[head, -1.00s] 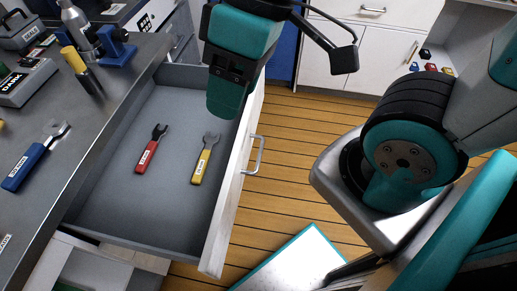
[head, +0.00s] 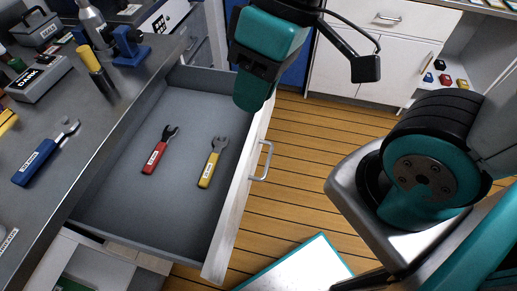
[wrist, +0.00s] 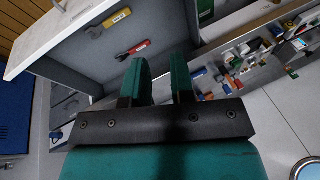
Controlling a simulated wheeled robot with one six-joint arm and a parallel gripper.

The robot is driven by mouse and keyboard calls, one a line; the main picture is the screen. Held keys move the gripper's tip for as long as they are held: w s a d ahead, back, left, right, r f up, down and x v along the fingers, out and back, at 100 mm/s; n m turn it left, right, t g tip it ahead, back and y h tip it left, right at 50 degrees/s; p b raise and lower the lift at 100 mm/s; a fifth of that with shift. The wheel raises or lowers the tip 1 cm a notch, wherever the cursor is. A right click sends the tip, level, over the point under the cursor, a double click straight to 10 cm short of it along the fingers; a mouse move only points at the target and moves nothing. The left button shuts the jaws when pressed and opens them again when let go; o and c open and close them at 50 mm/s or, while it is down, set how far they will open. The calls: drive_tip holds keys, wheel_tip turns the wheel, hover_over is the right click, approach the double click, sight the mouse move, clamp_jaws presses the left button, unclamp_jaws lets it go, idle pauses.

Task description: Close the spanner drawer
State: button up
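The spanner drawer (head: 135,228) stands pulled out from the bench, with a white front and a metal handle (head: 264,160). A red spanner (head: 157,155) and a yellow spanner (head: 210,168) lie apart on its grey floor. The wrist view also shows the drawer (wrist: 80,62), the yellow spanner (wrist: 108,23) and the red spanner (wrist: 133,50). My gripper (head: 252,95) is above the far end of the drawer front. In the wrist view its two fingers (wrist: 159,80) stand apart with nothing between them.
A blue spanner (head: 42,158) and several tools lie on the grey bench top (head: 75,185) at the left. White cabinets (head: 350,65) stand at the back. A white teal-edged panel (head: 300,270) is at the bottom. Wooden floor (head: 290,190) is clear beside the drawer front.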

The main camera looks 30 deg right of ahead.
drive_tip(key=w+d+f+m+b, duration=0.1)
drive_tip(key=w+d+f, duration=0.1)
drive_tip(key=w, duration=0.1)
drive_tip(key=w+d+f+m+y+b, duration=0.1)
drive_tip(key=w+f+m, duration=0.1)
drive_tip(key=w+f, duration=0.1)
drive_tip(key=w+d+f+m, duration=0.1)
drive_tip(key=w+d+f, duration=0.1)
drive_tip(key=w+f, duration=0.1)
drive_tip(key=shift+w+d+m+t+b, duration=0.3)
drive_tip(key=shift+w+d+b, duration=0.1)
drive_tip(key=shift+w, duration=0.2)
clamp_jaws()
drive_tip(key=m+t+y+b, duration=0.1)
drive_tip(key=m+t+b, duration=0.45)
drive_tip(key=m, duration=0.55)
approach(270, 109)
drive_tip(key=s+d+r, duration=0.2)
drive_tip(key=s+d, duration=0.3)
drive_tip(key=shift+t, duration=0.25)
drive_tip(key=x, duration=0.4)
drive_tip(key=a+r+p+x, duration=0.1)
drive_tip(key=x, duration=0.3)
drive_tip(key=p+x, duration=0.1)
drive_tip(key=x, duration=0.3)
drive_tip(key=shift+w+a+r, duration=0.3)
drive_tip(key=shift+w+a, duration=0.05)
drive_tip(key=shift+w, duration=0.1)
drive_tip(key=shift+w+a, duration=0.35)
drive_tip(key=shift+w, duration=0.05)
